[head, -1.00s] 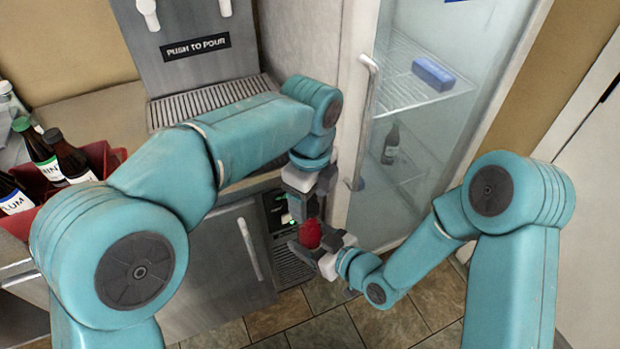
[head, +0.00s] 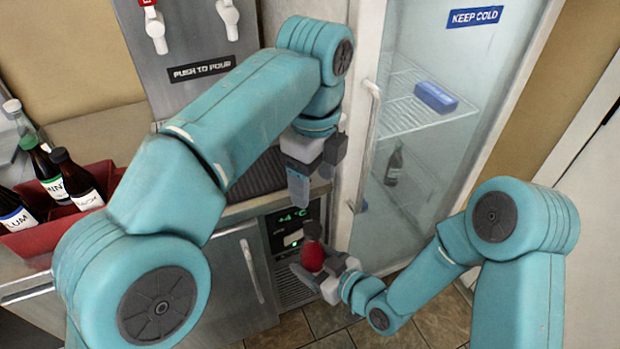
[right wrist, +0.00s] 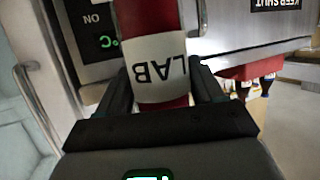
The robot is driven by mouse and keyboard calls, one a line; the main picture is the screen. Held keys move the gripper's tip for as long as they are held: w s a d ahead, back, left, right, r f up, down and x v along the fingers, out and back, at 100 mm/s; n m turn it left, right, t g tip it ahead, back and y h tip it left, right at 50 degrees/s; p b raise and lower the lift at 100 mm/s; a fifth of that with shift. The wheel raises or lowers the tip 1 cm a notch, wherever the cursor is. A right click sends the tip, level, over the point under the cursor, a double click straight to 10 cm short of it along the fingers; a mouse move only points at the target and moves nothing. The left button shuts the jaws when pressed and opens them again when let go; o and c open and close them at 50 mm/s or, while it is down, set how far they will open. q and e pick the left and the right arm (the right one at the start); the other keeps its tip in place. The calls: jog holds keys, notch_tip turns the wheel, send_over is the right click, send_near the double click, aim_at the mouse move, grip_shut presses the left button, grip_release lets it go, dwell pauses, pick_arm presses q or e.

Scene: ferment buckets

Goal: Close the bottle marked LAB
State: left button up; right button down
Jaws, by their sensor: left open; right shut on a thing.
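The red bottle marked LAB (head: 312,257) is upright in my right gripper (head: 318,272), which is shut on its body. Its white label (right wrist: 156,68) reads LAB upside down in the right wrist view.
A red crate (head: 50,238) with several dark bottles stands on the counter at left. The dispenser (head: 190,75) is behind my left arm. A glass-door fridge (head: 425,150) marked KEEP COLD stands at right, its handle (head: 367,140) close to my left gripper.

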pick_arm(q)
jog(key=a+f+n+g+h, duration=0.1)
jog(key=a+f+n, duration=0.35)
jog(key=f, duration=0.35)
jog(key=w+a+f+n+h, duration=0.1)
jog(key=a+f+n, duration=0.2)
jog(key=f+n, duration=0.35)
jog(key=a+f+n+g+h, duration=0.1)
jog(key=a+f+n+h, duration=0.15)
jog(key=f, duration=0.65)
pick_arm(e)
jog(key=shift+w, duration=0.1)
pick_arm(q)
jog(key=s+a+f+n+t, duration=0.1)
jog(key=s+a+f+n, duration=0.1)
jog(key=s+f+n, duration=0.35)
jog(key=s+a+f+n, duration=0.2)
jog(key=f, duration=0.6)
jog(key=s+a+f+n, duration=0.1)
jog(key=s+f+n, duration=0.2)
jog(key=s, duration=0.3)
jog(key=s+a+f+n+t, duration=0.1)
jog(key=s+f+n, duration=0.2)
jog(key=s, duration=0.3)
jog(key=shift+a+f+n, duration=0.2)
jog(key=shift+n, duration=0.4)
jog(key=shift+y, duration=0.25)
jog(key=shift+w, duration=0.1)
pick_arm(e)
jog(key=shift+r, duration=0.1)
